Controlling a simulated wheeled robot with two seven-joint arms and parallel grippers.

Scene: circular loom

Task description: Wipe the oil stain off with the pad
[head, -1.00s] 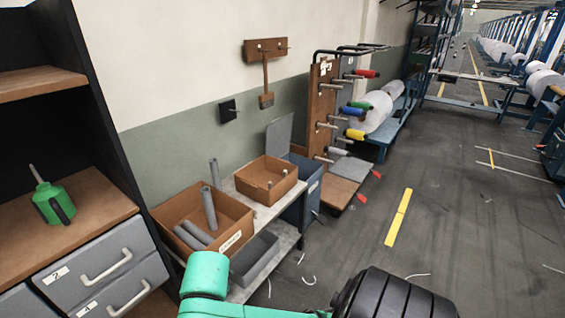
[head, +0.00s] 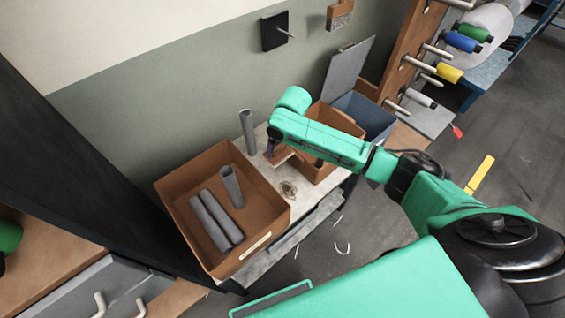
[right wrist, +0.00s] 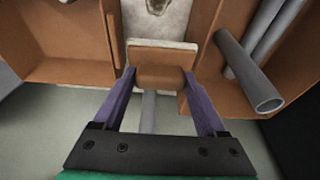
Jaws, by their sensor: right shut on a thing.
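The oil stain (head: 288,189) is a small brownish patch on the pale bench top (head: 262,160), between two cardboard boxes. It also shows at the top edge of the right wrist view (right wrist: 156,5). My right gripper (head: 271,150) is over the bench behind the stain. In the right wrist view its purple fingers (right wrist: 160,79) are shut on the brown grip of the pad (right wrist: 163,56), which has a flat brown board and a pale edge. The pad (head: 281,155) is partly hidden by my arm in the head view and is apart from the stain. My left gripper is out of view.
A box with grey tubes (head: 184,180) stands left of the stain, and a smaller box (head: 338,117) stands right of it. A grey tube (head: 248,133) stands upright behind, near my right gripper. A blue bin (head: 367,112) is farther right.

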